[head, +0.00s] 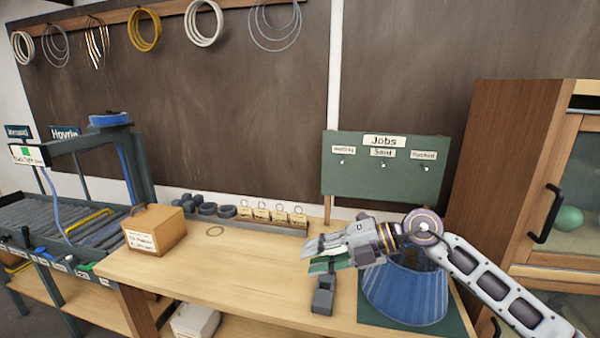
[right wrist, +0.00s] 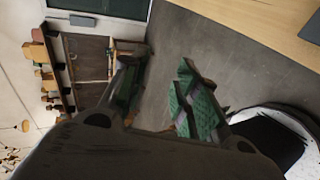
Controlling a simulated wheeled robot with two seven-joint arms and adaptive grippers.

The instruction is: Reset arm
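My right gripper (head: 314,257) reaches in from the right, over the wooden workbench (head: 240,270). Its fingers point left in the head view. The right wrist view shows its two green-padded fingers (right wrist: 158,75) spread apart with nothing between them. A blue lampshade (head: 405,292) stands on a dark green mat (head: 455,328), below and partly behind my right wrist. A small dark grey block (head: 323,294) is just below the fingers in the picture; I cannot tell the height gap. My left gripper is not in view.
A labelled brown box (head: 154,234) sits at the bench's left. A wooden cabinet (head: 510,160) stands at right, a roller rack (head: 75,215) at left. The bench's middle is mostly clear.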

